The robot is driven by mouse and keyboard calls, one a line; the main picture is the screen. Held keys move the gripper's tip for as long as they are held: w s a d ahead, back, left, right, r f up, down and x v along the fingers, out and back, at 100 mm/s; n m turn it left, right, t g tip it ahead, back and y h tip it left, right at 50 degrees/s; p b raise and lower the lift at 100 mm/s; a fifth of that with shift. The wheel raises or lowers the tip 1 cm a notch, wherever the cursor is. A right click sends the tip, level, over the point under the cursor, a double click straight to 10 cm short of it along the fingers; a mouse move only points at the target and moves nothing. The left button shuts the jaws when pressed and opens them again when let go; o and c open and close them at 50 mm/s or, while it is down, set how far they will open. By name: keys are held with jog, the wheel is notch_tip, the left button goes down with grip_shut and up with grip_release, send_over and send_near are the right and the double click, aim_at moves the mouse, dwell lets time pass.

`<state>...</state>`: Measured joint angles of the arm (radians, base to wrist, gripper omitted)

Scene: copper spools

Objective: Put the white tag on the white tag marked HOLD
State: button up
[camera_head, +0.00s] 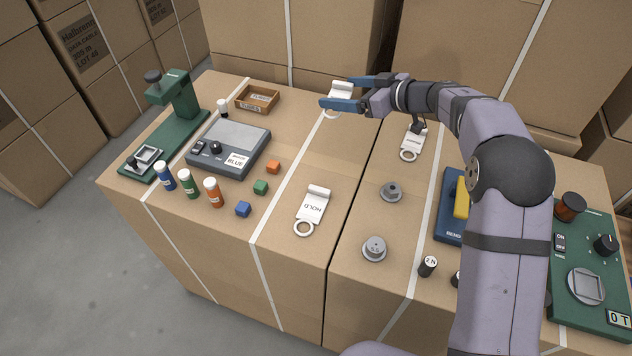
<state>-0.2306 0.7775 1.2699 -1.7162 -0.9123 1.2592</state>
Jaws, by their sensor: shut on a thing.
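My gripper (352,92) is at the upper middle of the head view, its blue fingers shut on a white tag (341,90). The held tag has a ring at its lower end, partly hidden by a finger. Whether it hangs clear of the box top I cannot tell. The white tag marked HOLD (313,208) lies on the box top nearer the front, below and left of my gripper, with its ring toward the front edge. Another white tag (413,142) with a ring lies to the right of my gripper, beside my arm; any marking on it is unreadable.
A grey device (229,148) labelled BLUE, several small bottles and coloured cubes (260,187) stand left of the HOLD tag. Grey weights (374,249) stand right of it. A wooden tray (257,99) is at the back left. A green device (590,270) is at the right.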

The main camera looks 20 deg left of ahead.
jog(key=r+p, duration=0.1)
jog(key=r, duration=0.2)
jog(key=s+r+p, duration=0.1)
jog(key=r+p, duration=0.1)
jog(key=r, duration=0.2)
jog(key=shift+s+a, duration=0.1)
jog(key=shift+s, duration=0.1)
jog(key=shift+s+r+p, duration=0.15)
jog(key=shift+s+p, duration=0.3)
jog(key=shift+s, duration=0.15)
jog(key=shift+s+r+p, duration=0.15)
jog(key=shift+s+p, duration=0.25)
jog(key=shift+s, duration=0.2)
jog(key=s+d+f+g+p, duration=0.1)
jog(key=s+f+p, duration=0.15)
jog(key=s, duration=0.65)
jog(key=n+g, duration=0.3)
jog(key=n, duration=0.1)
send_over(317, 206)
notch_tip(317, 206, down, 5)
jog(key=shift+d+y, duration=0.1)
jog(key=shift+y, duration=0.2)
jog(key=shift+f, duration=0.2)
jog(key=shift+f, duration=4.85)
jog(key=shift+f+b, duration=0.45)
jog(key=shift+b, duration=0.05)
